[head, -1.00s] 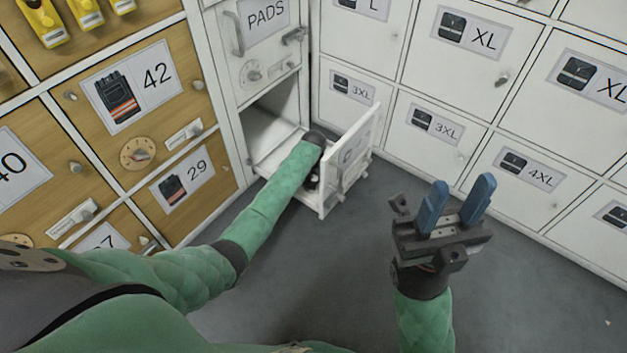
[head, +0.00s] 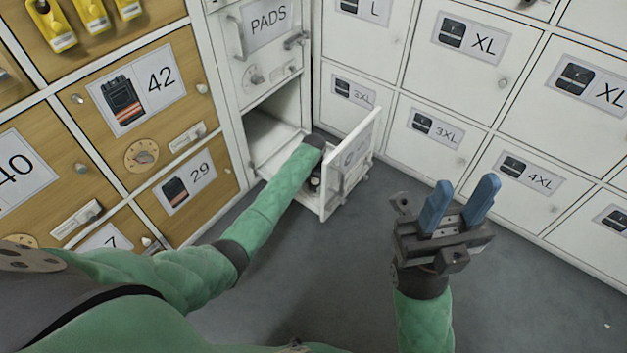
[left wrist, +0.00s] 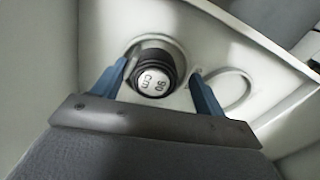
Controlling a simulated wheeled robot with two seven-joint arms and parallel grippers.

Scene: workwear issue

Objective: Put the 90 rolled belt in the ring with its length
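The rolled belt (left wrist: 153,72) is dark, with a pale round end marked 90 cm. In the left wrist view it stands inside a drawer, with a thin pale ring (left wrist: 183,52) showing around its far side. My left gripper (left wrist: 160,76) is open, one finger on each side of the belt; a gap shows at the right finger. An empty ring (left wrist: 248,92) lies to the right. In the head view the open drawer (head: 350,158) hides most of my left gripper. My right gripper (head: 462,200) is open and empty above the floor.
A PADS door (head: 262,45) is above the open drawer. Wooden lockers (head: 145,90) stand at the left and white lockers (head: 470,60) at the right, all closed where seen. The grey floor (head: 330,280) is clear.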

